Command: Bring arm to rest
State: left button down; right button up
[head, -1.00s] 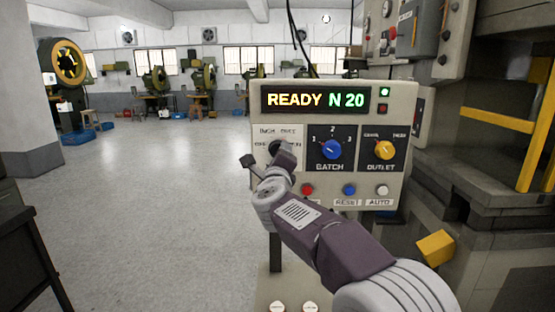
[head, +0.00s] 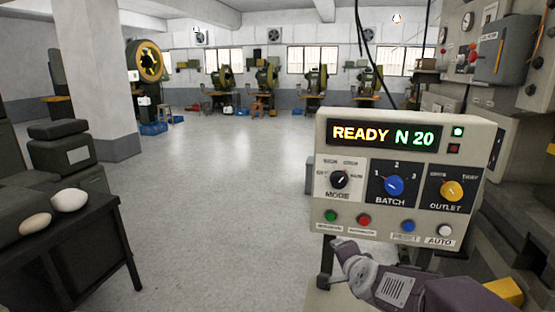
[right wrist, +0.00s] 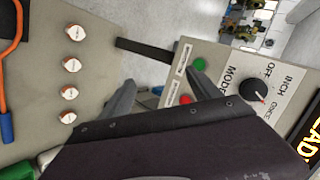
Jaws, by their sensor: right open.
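The control panel (head: 330,150) stands at the right in the head view, its display reading READY N 20. It bears a black MODE knob (head: 339,180), a blue BATCH knob (head: 394,186) and a yellow OUTLET knob (head: 452,191). My right arm comes in at the lower right of the head view, its wrist just below the panel. My right gripper (right wrist: 162,90) is open and empty in the right wrist view, its fingers apart. The MODE knob (right wrist: 254,90), a green button (right wrist: 200,64) and a red button (right wrist: 185,100) lie to its right there. My left gripper is out of view.
A dark table (head: 110,212) with pale rounded objects stands at left. Machinery (head: 520,130) is close at right. In the right wrist view, a grey plate (right wrist: 95,30) with several white knobs lies left. The floor (head: 220,200) between is clear.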

jog(key=s+f+n+g, duration=0.5)
jog(key=s+f, duration=0.3)
jog(key=s, duration=0.4)
jog(key=s+f+n+g, duration=0.5)
jog(key=s+f+n, duration=0.3)
jog(key=s, duration=0.3)
jog(key=shift+s+a+n+y, duration=0.25)
jog(key=shift+s+n+y, duration=0.05)
jog(key=shift+s, duration=0.1)
